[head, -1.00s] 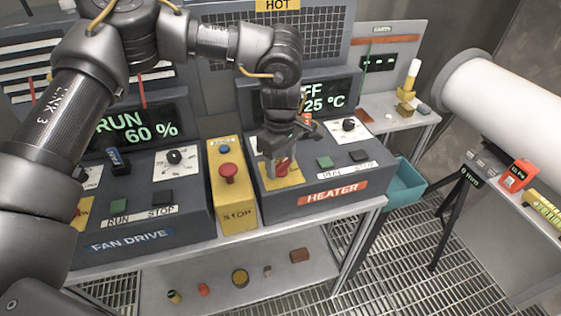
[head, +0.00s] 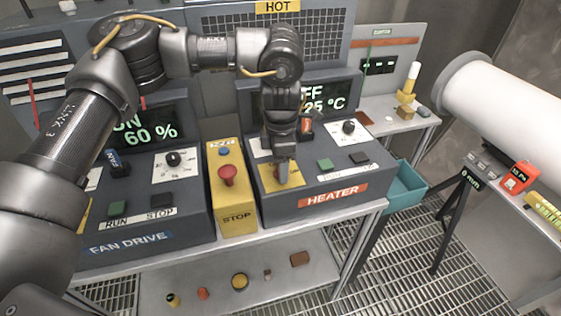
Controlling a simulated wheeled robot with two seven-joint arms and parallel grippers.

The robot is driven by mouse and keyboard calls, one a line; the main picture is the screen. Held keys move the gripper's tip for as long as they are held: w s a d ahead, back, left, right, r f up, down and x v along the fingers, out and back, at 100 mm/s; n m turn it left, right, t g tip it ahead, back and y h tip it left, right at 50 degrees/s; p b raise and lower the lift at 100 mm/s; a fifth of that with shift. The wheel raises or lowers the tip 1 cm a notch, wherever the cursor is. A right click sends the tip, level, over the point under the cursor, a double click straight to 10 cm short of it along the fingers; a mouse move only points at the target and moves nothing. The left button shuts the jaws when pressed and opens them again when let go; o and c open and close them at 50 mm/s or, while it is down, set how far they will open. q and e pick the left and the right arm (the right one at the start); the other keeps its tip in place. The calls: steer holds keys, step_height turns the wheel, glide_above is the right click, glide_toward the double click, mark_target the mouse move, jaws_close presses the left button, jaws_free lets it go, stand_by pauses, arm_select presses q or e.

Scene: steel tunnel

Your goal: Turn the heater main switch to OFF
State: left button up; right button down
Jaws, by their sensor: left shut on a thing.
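The heater console (head: 318,208) is a dark grey box with a red HEATER label. On its left is a yellow plate (head: 296,183), where the red main switch showed a second ago. My left gripper (head: 283,176) points down over this plate and is shut on the switch handle. The fingers hide the handle, so its angle cannot be read. The heater display (head: 325,98) shows "FF" and 25 °C, partly covered by my arm. My right gripper is not in view.
Right of my gripper are a green button (head: 325,165), a black button (head: 359,158) and a dial (head: 348,127). A yellow STOP box (head: 236,219) with a red mushroom button (head: 228,174) stands left. The fan drive console (head: 142,226) is further left.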

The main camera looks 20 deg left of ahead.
arm_select(q)
steer(key=shift+n, duration=0.6)
steer(key=o, duration=1)
steer(key=shift+r, duration=0.15)
steer(key=shift+r, duration=0.35)
step_height(320, 180, up, 10)
steer(key=shift+f+b, duration=0.1)
steer(key=shift+b, duration=0.6)
